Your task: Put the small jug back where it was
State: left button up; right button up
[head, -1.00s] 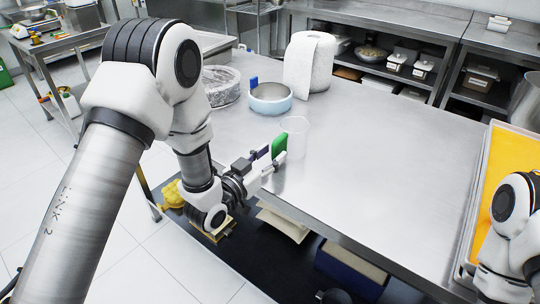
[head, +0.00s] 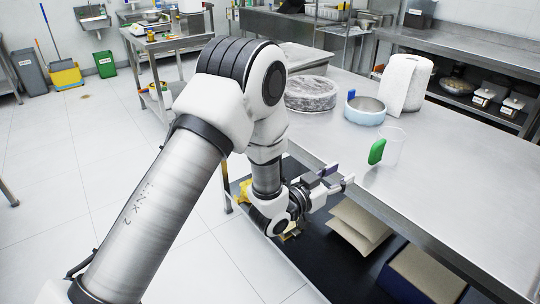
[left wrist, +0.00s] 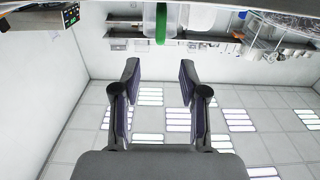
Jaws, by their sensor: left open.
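The small jug (head: 393,148) is clear, with a green handle (head: 377,151), and stands upright on the steel table near its left edge. The handle faces my left gripper (head: 338,178). That gripper is open and empty, a short way left of the handle and apart from it. In the left wrist view the picture looks upside down; the green handle (left wrist: 160,25) shows at the top, beyond the two spread fingers (left wrist: 157,80). My right gripper is not in view.
Behind the jug on the table (head: 450,165) are a blue-white bowl (head: 365,117) with a blue clip, a white paper roll (head: 405,84) and a wrapped round container (head: 311,97). Brown packs (head: 358,222) lie on the dark lower shelf. Table right of the jug is clear.

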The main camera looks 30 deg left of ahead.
pick_arm(q)
jog(key=s+a+f+n+g+y, duration=0.25)
jog(key=s+f+g, duration=0.25)
jog(key=s+f, duration=0.5)
jog(key=s+a+f+n+g+y, duration=0.1)
jog(key=s+a+f+g+y, duration=0.2)
jog(key=s+f, duration=0.8)
jog(key=s+f+g, duration=0.4)
jog(key=s+f, duration=0.1)
jog(key=s, duration=0.3)
jog(key=s+a+f+n+g+y, duration=0.1)
jog(key=s+f+g, duration=0.4)
jog(key=s, duration=0.3)
jog(key=shift+s+a+f, duration=0.2)
jog(key=shift+a+f, duration=0.1)
jog(key=shift+f, duration=0.25)
jog(key=shift+r+p, duration=1)
